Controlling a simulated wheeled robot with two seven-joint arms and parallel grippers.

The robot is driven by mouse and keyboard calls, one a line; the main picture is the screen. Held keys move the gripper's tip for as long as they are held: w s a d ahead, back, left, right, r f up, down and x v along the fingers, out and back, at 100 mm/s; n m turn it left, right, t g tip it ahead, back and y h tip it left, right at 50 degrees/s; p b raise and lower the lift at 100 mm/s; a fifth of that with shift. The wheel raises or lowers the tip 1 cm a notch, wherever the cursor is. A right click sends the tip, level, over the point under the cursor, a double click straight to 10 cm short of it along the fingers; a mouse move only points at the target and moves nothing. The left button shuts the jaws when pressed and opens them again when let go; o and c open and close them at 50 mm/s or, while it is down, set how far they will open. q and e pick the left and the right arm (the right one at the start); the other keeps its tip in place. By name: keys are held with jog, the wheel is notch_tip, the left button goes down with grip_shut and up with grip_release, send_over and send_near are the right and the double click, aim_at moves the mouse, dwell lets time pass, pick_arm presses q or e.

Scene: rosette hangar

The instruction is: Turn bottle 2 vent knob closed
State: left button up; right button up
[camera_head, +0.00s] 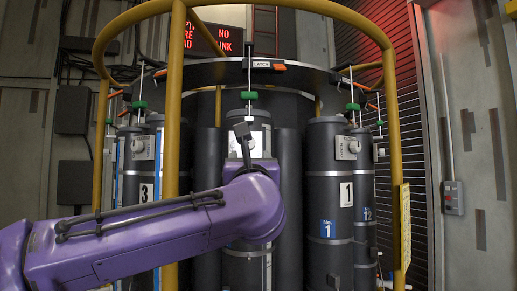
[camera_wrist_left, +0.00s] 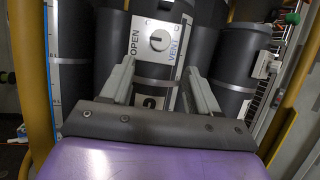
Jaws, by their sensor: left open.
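Bottle 2 (camera_head: 243,272) is the dark grey cylinder in the middle of the rack, partly covered by my purple left arm in the head view. In the left wrist view its white plate reads OPEN and VENT, and a round white vent knob (camera_wrist_left: 160,40) with a small dark mark sits on it. A number 2 label (camera_wrist_left: 150,103) shows below the knob, between the fingers. My left gripper (camera_wrist_left: 160,68) is open, its two grey fingers pointing toward the plate and apart from each other. The knob lies beyond the fingertips, with nothing gripped. My right gripper is not in view.
Bottle 1 (camera_head: 325,195) stands to the right and bottle 3 (camera_head: 143,170) to the left. A yellow guard frame (camera_head: 172,110) curves around the rack, with posts at both sides. A dark overhead ring (camera_head: 205,74) carries a LATCH label. Green valve handles (camera_head: 249,95) top the bottles.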

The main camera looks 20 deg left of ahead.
aim_at(249, 143)
pick_arm(q)
jog(key=p+x, duration=0.3)
jog(key=x, duration=0.1)
jog(key=r+p+x, duration=0.1)
jog(key=p+x, duration=0.2)
jog(key=x, duration=0.2)
jog(key=shift+s+d, duration=0.15)
jog(key=shift+w, duration=0.35)
jog(key=shift+s+a+r, duration=0.1)
jog(key=shift+s+a, duration=0.15)
jog(key=shift+s, duration=0.05)
jog(key=c, duration=1)
